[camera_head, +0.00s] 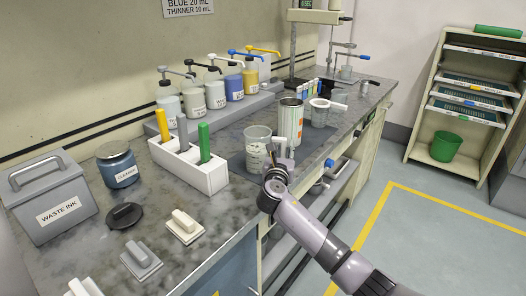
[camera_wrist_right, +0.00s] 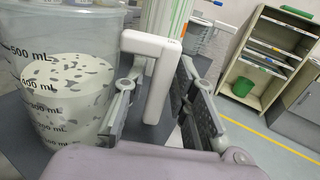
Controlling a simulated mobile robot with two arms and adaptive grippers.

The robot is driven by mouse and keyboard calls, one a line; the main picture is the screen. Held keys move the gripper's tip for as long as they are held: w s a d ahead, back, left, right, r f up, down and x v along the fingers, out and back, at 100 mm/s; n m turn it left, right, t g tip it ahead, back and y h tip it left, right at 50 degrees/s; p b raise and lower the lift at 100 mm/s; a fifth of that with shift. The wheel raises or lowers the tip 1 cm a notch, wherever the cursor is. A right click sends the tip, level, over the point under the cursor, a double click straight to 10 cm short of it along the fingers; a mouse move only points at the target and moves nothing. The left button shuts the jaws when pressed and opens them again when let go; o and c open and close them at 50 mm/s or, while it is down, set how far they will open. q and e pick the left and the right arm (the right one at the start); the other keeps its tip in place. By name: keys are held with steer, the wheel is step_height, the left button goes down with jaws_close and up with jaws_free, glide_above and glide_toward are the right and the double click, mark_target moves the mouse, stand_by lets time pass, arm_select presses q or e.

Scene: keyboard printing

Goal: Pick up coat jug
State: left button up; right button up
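A clear graduated jug (camera_head: 257,143) stands on the dark mat near the bench's front edge. In the right wrist view the jug (camera_wrist_right: 62,75) fills the left side, upright, with mL marks and pale, mottled contents or background showing through. A white handle (camera_wrist_right: 157,85) is on its right side. My right gripper (camera_head: 279,160) is at the jug's front right. In the wrist view its fingers (camera_wrist_right: 160,105) are apart, one on each side of the handle, with gaps visible. My left gripper is not in view.
A striped can (camera_head: 290,122) stands just behind the jug. A white holder (camera_head: 190,170) with colored handles is to its left. Pump bottles (camera_head: 215,92) line the back shelf. A shelf rack (camera_head: 470,100) stands across the open floor.

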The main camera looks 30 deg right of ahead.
steer(key=shift+c, duration=0.4)
jaws_close()
steer(key=shift+r, duration=0.1)
